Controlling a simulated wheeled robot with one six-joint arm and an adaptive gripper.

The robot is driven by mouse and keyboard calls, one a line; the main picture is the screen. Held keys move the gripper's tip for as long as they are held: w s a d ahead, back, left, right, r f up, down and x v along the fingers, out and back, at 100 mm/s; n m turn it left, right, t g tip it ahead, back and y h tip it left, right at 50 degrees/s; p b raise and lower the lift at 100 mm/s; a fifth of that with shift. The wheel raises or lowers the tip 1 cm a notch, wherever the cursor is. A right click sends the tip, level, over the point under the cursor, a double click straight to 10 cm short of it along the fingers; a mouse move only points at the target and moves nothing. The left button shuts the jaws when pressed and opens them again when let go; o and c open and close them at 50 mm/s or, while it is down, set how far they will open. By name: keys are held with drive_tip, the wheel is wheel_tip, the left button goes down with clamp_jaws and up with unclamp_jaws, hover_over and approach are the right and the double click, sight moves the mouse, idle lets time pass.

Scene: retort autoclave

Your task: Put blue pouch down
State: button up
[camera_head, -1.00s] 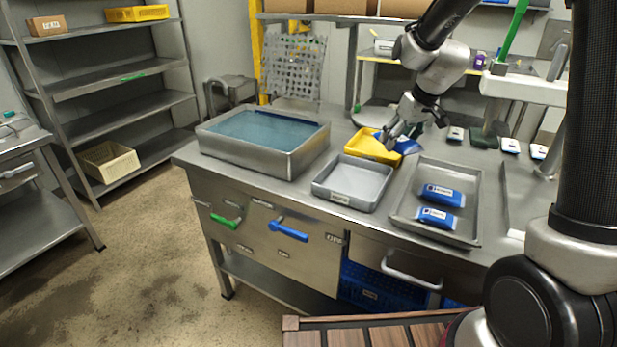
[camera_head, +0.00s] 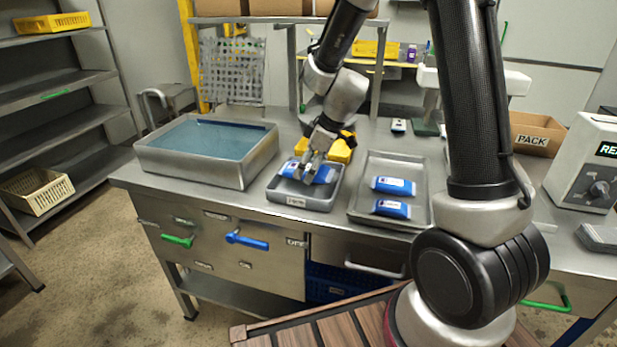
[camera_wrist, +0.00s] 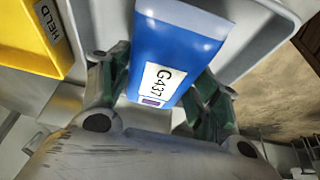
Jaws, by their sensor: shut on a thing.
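A blue pouch (camera_head: 317,174) with a white label is held in my gripper (camera_head: 309,170), over the small grey tray (camera_head: 300,199). In the wrist view the pouch (camera_wrist: 176,50) sits between my two green-padded fingers, and its label reads G437. My gripper (camera_wrist: 158,92) is shut on it. The grey tray's wall (camera_wrist: 255,50) shows behind the pouch. I cannot tell whether the pouch touches the tray floor.
Two other blue pouches (camera_head: 393,186) (camera_head: 391,209) lie in a larger metal tray (camera_head: 360,212) to the right. A water-filled metal basin (camera_head: 205,180) stands to the left. A cardboard box marked PACK (camera_head: 538,127) and a grey machine (camera_head: 580,165) are at the far right.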

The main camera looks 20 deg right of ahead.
drive_tip(key=shift+f, duration=1.5)
drive_tip(key=o, duration=1.2)
drive_tip(key=shift+f, duration=0.15)
drive_tip(key=v, duration=1.2)
drive_tip(key=shift+r, duration=0.25)
drive_tip(key=s+d+r+m+h, duration=0.1)
drive_tip(key=s+d+r+m, duration=0.2)
drive_tip(key=s, duration=0.5)
drive_tip(key=s+d+r+m+t+h, duration=0.1)
drive_tip(key=s+d+r+m, duration=0.3)
drive_tip(key=s, duration=0.4)
drive_tip(key=s+d+r+m+h, duration=0.1)
drive_tip(key=s+d+r+m, duration=0.3)
drive_tip(key=s, duration=0.4)
drive_tip(key=shift+s+t+h, duration=0.2)
drive_tip(key=shift+t+h, duration=0.1)
drive_tip(key=shift+h, duration=0.1)
